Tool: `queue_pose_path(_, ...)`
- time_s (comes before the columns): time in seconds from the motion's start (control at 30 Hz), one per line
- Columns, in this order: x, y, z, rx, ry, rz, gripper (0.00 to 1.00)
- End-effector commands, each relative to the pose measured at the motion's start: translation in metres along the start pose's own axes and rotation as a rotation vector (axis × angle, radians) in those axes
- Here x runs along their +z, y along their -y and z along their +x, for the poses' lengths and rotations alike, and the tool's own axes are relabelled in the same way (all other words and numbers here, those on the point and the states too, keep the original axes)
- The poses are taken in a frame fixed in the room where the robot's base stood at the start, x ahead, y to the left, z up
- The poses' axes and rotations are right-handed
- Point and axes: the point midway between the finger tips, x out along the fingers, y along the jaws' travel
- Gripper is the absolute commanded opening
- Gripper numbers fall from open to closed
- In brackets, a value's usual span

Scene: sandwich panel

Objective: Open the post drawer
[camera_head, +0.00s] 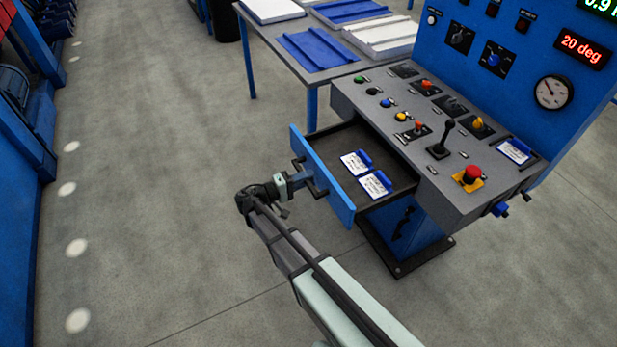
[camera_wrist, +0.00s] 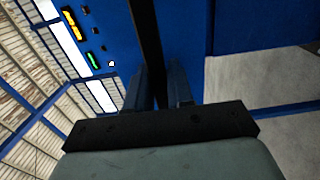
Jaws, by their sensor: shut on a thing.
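The post drawer (camera_head: 329,188) has a blue front and stands pulled out from the grey control post in the head view. Two white labelled cards with blue clips (camera_head: 374,184) lie inside it. My gripper (camera_head: 307,183) is at the outer face of the drawer front, shut on the dark bar handle (camera_head: 319,191). In the wrist view my gripper (camera_wrist: 164,90) has its fingers close on either side of the dark bar, against the blue drawer front. The exact contact is partly hidden by my gripper.
The sloped control panel (camera_head: 395,85) carries buttons, a black lever and a red emergency stop (camera_head: 472,174). A table (camera_head: 300,55) with blue and white panels stands behind. Blue machinery (camera_head: 20,130) is at the left. The floor between is clear.

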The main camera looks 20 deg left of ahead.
Motion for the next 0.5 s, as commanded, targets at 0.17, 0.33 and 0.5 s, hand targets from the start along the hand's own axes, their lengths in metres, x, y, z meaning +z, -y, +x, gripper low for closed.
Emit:
queue_pose_path(0.17,-0.0007,0.0,0.0001,0.0,-0.001,0.0,0.0)
queue_pose_path(0.33,-0.0007,-0.0001,0.0003,0.0,-0.001,0.0,0.34)
queue_pose_path(0.5,-0.0005,0.0,0.0004,0.0,-0.001,0.0,0.43)
